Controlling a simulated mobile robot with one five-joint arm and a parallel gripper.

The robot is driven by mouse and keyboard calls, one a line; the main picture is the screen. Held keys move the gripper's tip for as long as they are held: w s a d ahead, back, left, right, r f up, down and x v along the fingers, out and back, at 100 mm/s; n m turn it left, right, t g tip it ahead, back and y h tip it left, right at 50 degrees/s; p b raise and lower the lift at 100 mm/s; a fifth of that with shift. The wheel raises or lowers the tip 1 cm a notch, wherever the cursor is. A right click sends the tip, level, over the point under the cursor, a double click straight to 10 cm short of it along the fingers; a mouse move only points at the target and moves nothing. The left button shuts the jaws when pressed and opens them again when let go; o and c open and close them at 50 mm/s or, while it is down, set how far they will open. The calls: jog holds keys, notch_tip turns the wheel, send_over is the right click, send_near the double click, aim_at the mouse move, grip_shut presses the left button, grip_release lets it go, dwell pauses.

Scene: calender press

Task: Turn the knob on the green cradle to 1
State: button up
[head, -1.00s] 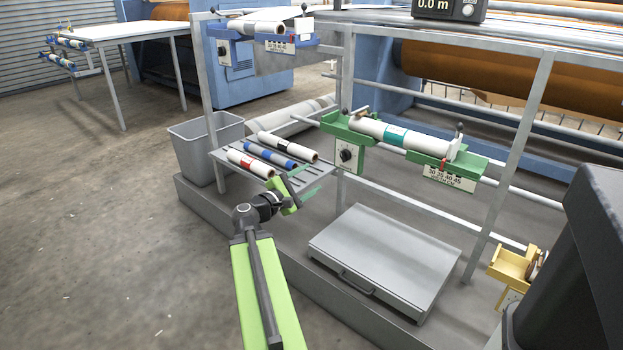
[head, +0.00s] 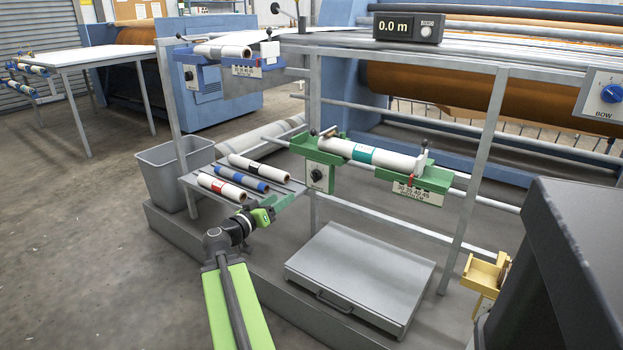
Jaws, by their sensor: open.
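The green cradle (head: 321,150) sits on the rails of the grey frame, right of the picture's middle. It holds a white roll (head: 395,160) with a teal band. The round black knob (head: 317,175) is on a pale plate at the cradle's left part. Its markings are too small to read, so its setting cannot be told. My gripper (head: 282,203) is open and empty, lower and to the left of the knob, apart from it, in front of the roll shelf.
A grey bin (head: 170,177) stands left. A flat grey case (head: 365,275) lies on the platform below the cradle. A blue cradle (head: 218,65) is at upper left, a yellow one (head: 482,272) at lower right.

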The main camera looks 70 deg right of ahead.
aim_at(313, 177)
jog(key=x, duration=1.7)
jog(key=shift+d, duration=0.25)
jog(key=shift+c, duration=0.5)
